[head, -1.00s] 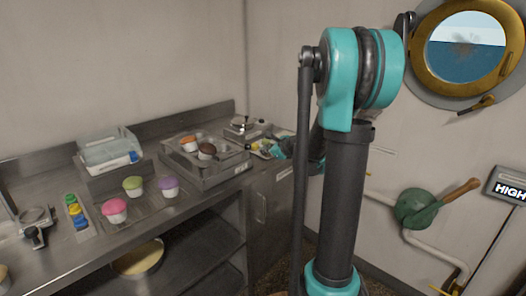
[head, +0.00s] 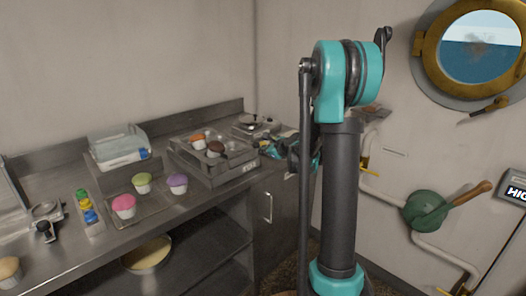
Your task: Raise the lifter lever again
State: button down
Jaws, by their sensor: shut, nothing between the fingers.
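The lifter appears to be the low metal unit (head: 215,176) on the counter, with a small pale label on its front. An orange-topped cupcake (head: 198,139) and a brown-topped cupcake (head: 215,149) sit in its top. I cannot clearly make out its lever; it may be small, dark or hidden near my gripper. My gripper (head: 266,149) is small in the head view, just right of the unit's right end, shut and empty. My arm hides part of the area behind it. I cannot tell whether my gripper touches anything.
Pink (head: 123,205), green (head: 142,182) and purple (head: 177,183) cupcakes stand on the counter, left of the unit. A clear-lidded box (head: 118,147) stands behind them. A green wall device (head: 427,209) with a wooden handle is at right, below a brass porthole (head: 430,50).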

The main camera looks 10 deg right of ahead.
jog(key=shift+r, duration=0.15)
jog(key=shift+r+g, duration=0.3)
jog(key=shift+r, duration=0.25)
jog(key=w+a+r+g+h, duration=0.1)
jog(key=w+r+g+h, duration=0.1)
jog(key=r, duration=0.4)
jog(key=w+a+r+g+h, duration=0.2)
jog(key=r+g, duration=0.2)
jog(key=r, duration=0.2)
jog(key=shift+r+n+g+h, duration=0.3)
jog(key=shift+n, duration=0.1)
jog(key=shift+a, duration=0.1)
jog(key=shift+r, duration=0.15)
